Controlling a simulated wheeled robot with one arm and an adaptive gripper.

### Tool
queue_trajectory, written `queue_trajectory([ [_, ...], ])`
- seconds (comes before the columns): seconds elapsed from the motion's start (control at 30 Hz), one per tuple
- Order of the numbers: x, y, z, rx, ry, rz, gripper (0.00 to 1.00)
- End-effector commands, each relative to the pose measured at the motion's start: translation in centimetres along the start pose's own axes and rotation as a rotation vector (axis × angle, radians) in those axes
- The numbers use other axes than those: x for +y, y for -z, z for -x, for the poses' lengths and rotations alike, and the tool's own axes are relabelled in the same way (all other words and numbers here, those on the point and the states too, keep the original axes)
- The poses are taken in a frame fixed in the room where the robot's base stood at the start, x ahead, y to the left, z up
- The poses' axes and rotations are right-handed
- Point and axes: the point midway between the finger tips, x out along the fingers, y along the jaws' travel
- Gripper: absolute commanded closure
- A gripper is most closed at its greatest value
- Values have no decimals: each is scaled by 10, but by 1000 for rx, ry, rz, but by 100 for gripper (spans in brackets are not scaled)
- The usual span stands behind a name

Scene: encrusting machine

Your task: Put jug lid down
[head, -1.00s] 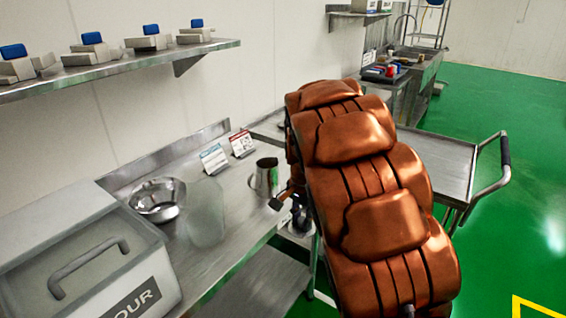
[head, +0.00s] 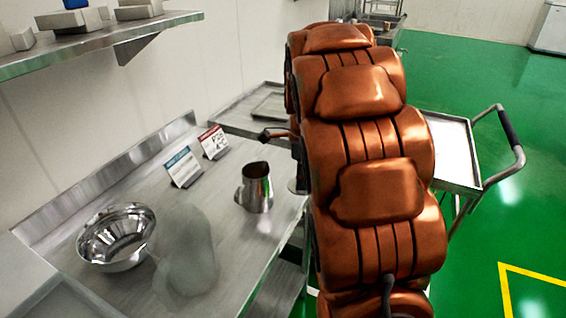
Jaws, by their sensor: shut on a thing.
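My gripper (head: 272,134) is mostly hidden behind my copper-coloured arm; only a dark piece of it shows at the arm's left edge, over the far part of the steel table (head: 215,215). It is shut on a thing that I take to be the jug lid. The lid cannot be made out clearly; only a small metallic sliver shows beside the arm. A metal jug (head: 256,188) stands upright on the table, nearer than the gripper, with its top uncovered. A translucent grey vessel (head: 187,248) stands further left.
A steel bowl (head: 116,238) sits at the table's left. Two small sign cards (head: 183,167) stand near the back edge. A shelf (head: 110,38) hangs on the wall above. A steel cart (head: 452,152) stands right of my arm. Bare tabletop lies around the jug.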

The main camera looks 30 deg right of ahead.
Motion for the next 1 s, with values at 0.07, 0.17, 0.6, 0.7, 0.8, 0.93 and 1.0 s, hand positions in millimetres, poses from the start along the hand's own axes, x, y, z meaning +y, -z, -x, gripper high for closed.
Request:
queue_trajectory([
  [0.07,-11,-5,0,0,0,2,100],
  [0.17,-24,-11,-2,0,-1,3,100],
  [0.6,-78,-37,-7,-1,3,3,100],
  [0.7,-88,-43,-8,-1,2,3,100],
  [0.8,-100,-48,-9,-1,1,4,100],
  [0.93,-111,-53,-10,0,1,3,100],
  [1.0,-115,-55,-10,0,3,3,100],
])
